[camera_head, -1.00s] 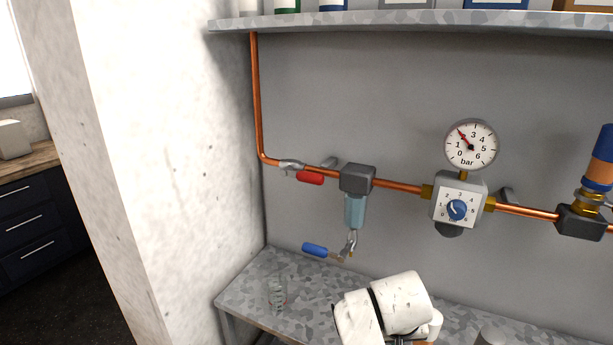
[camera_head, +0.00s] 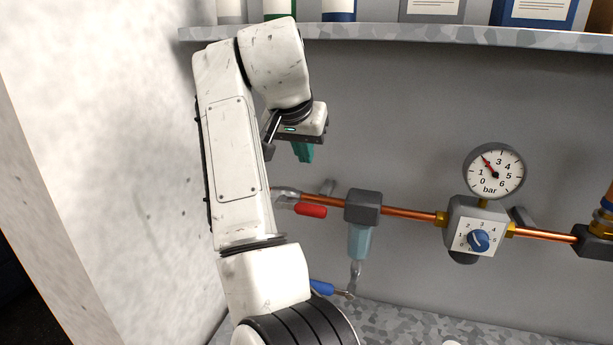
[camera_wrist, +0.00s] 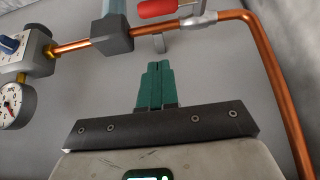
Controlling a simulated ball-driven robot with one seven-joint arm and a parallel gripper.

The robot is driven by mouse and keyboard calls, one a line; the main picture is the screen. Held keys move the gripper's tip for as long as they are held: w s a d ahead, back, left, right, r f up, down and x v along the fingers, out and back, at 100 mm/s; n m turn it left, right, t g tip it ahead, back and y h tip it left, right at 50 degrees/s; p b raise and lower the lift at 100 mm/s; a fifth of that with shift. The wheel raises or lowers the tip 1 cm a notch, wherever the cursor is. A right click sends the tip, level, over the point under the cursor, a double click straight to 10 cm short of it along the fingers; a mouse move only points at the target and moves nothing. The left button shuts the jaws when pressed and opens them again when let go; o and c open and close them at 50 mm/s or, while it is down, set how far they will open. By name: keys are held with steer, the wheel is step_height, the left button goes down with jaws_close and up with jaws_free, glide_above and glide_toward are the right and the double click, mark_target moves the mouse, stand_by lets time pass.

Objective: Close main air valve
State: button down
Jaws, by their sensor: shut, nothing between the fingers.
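The red-handled valve sits on the copper pipe near its left bend. Its red handle (camera_head: 310,210) points right, roughly along the pipe; it also shows at the top edge of the wrist view (camera_wrist: 157,8), partly cut off. The valve's metal body (camera_head: 284,195) is partly behind my arm in the head view. My gripper (camera_head: 303,154) has green fingers, pressed together with nothing between them. It is above the red handle in the head view and apart from it. In the wrist view the fingers (camera_wrist: 157,70) point toward the valve side, with a gap to the handle.
Right of the valve are a filter (camera_head: 360,225), a regulator with a blue knob (camera_head: 478,240) and a gauge (camera_head: 494,172) reading about 2 bar. A blue-handled valve (camera_head: 321,287) hangs below the filter, partly hidden. A shelf (camera_head: 400,34) runs above; a wall (camera_head: 100,170) stands left.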

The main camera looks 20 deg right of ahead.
steer(key=p, duration=0.2)
glide_above(311, 209)
step_height(311, 209, down, 7)
steer(key=shift+w+d+f, duration=0.15)
steer(key=shift+f, duration=0.05)
step_height(311, 209, down, 4)
steer(key=shift+r+p, duration=0.25)
steer(key=shift+p, duration=0.5)
steer(key=shift+f, duration=0.6)
steer(key=shift+s, duration=0.2)
